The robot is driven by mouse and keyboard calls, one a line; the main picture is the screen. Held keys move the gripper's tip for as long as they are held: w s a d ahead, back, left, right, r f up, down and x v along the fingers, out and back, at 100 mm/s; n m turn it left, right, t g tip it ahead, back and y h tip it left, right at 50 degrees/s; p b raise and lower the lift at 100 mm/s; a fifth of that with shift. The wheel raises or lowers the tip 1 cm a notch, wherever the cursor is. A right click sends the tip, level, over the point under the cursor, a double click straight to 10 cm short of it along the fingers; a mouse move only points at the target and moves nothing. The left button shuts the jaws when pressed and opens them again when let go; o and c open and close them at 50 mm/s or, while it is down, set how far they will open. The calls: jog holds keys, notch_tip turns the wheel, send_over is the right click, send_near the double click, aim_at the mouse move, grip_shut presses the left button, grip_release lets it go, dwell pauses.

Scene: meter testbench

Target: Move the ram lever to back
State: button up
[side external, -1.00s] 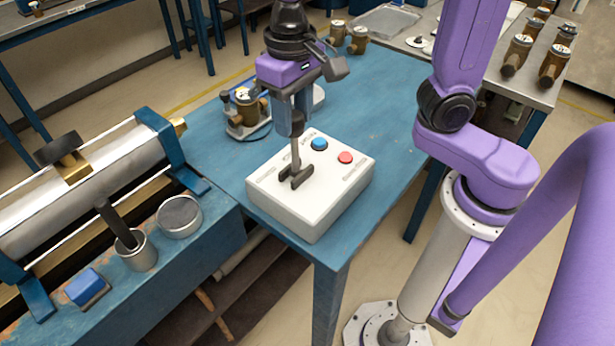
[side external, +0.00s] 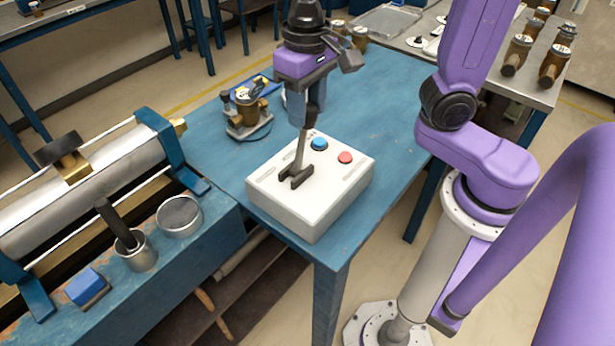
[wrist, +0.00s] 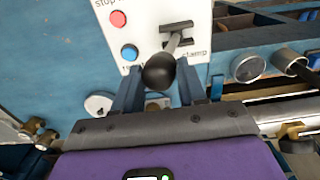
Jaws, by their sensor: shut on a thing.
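The ram lever (side external: 301,152) stands up from a slot in the white control box (side external: 330,205) and tilts away from the slot's near end, toward the upper right in the side external view. Its dark round knob (wrist: 158,72) shows in the wrist view between my two fingers. My gripper (side external: 307,108) is shut on the knob from above. The fingers partly hide the knob in the side external view. The dark slot plate (side external: 295,178) is at the lever's foot.
A blue button (side external: 319,144) and a red button (side external: 345,157) sit on the box beside the lever. A brass meter (side external: 248,108) stands on the blue table behind the box. A cylinder bench (side external: 90,190) is at the left. The table to the right is clear.

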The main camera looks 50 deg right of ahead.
jog(key=shift+d+f, duration=0.1)
jog(key=shift+d, duration=0.3)
jog(key=shift+o, duration=0.2)
jog(key=shift+d, duration=0.1)
jog(key=shift+o, duration=0.3)
jog(key=shift+d+f, duration=0.25)
jog(key=shift+d, duration=0.25)
jog(key=shift+d+f, duration=0.25)
jog(key=shift+d, duration=0.25)
jog(key=o, duration=1.5)
jog(key=shift+a+r, duration=0.2)
jog(key=shift+a, duration=0.15)
jog(key=shift+r, duration=1.5)
jog(key=shift+r, duration=0.1)
